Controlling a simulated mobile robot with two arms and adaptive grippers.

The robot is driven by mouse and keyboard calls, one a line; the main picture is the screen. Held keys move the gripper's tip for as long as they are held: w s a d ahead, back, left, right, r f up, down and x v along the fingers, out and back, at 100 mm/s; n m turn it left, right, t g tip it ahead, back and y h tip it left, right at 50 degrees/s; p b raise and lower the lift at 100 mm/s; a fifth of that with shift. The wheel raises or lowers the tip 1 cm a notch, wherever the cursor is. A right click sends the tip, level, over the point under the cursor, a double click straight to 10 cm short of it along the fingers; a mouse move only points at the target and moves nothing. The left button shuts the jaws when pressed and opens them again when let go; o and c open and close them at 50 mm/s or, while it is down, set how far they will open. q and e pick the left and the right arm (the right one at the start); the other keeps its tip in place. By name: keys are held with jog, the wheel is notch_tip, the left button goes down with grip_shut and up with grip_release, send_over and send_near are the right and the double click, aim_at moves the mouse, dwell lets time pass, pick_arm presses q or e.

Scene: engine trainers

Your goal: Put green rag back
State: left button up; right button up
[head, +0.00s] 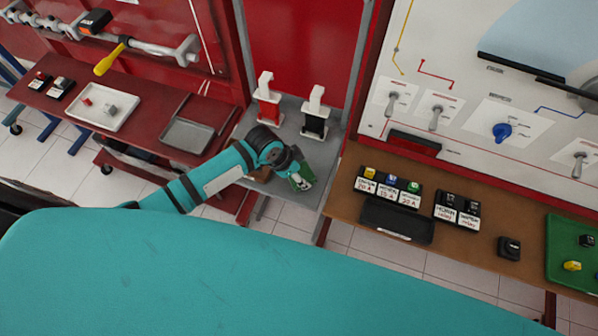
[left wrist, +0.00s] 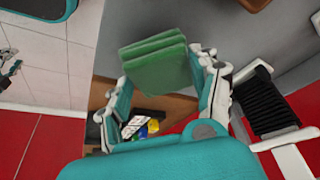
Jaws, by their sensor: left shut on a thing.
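The green rag (left wrist: 158,65) is a folded, layered square between the two fingers of my left gripper (left wrist: 166,90) in the left wrist view. In the head view my left gripper (head: 299,178) is over the front right part of the grey shelf (head: 321,155), with a bit of the green rag (head: 300,183) showing at its tip. The gripper is shut on the rag. I cannot tell whether the rag touches the shelf. My right gripper is not in view.
The brown table (head: 465,235) at right holds fuses, relays and a black tray (head: 397,221). A red bench (head: 150,125) with trays stands at left.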

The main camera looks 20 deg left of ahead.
pick_arm(q)
jog(key=shift+f, duration=0.75)
jog(key=o, duration=1)
jog(key=v, duration=1.2)
